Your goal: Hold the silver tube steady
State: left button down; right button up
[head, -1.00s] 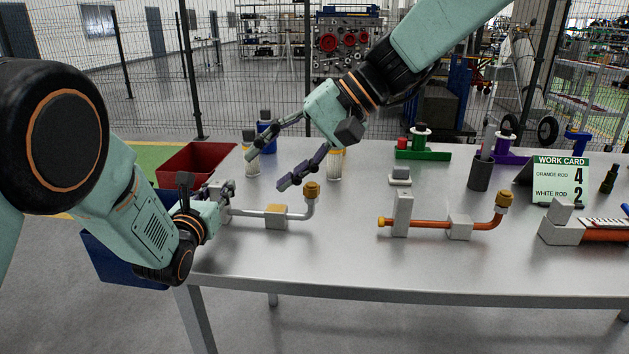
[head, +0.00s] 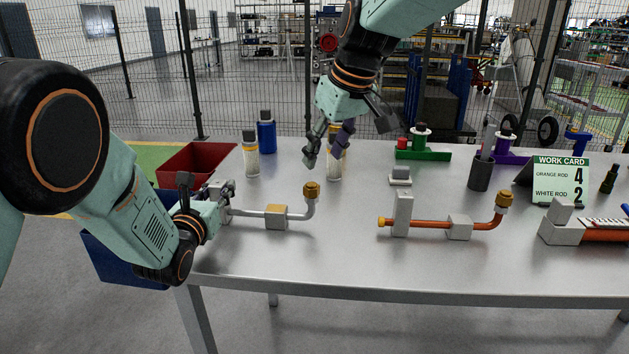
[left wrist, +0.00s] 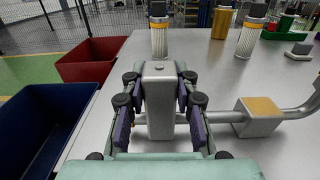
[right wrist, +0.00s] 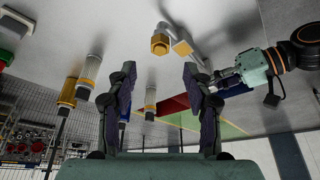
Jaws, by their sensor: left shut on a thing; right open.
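The silver tube (head: 248,213) lies near the table's left end. It runs through a tan-topped block (head: 276,217) and bends up to a brass fitting (head: 312,190). The tube also shows in the left wrist view (left wrist: 298,112). My left gripper (head: 222,198) is shut on the upright grey block (left wrist: 160,100) at the tube's left end, with its fingers on both sides. My right gripper (head: 325,156) is open above the table, behind the brass fitting in the head view. In the right wrist view, the brass fitting (right wrist: 160,45) appears beyond its parted fingers.
White bottles stand behind the tube, one at left (head: 251,160) and one partly behind my right gripper (head: 334,171). A blue bottle (head: 266,135) is nearby. An orange tube (head: 430,224) lies to the right. Red (head: 190,165) and blue (head: 112,262) bins sit at left.

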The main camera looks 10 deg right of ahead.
aim_at(312, 186)
jog(key=x, duration=0.8)
jog(key=shift+w+f, duration=0.1)
jog(key=shift+c, duration=0.3)
grip_shut()
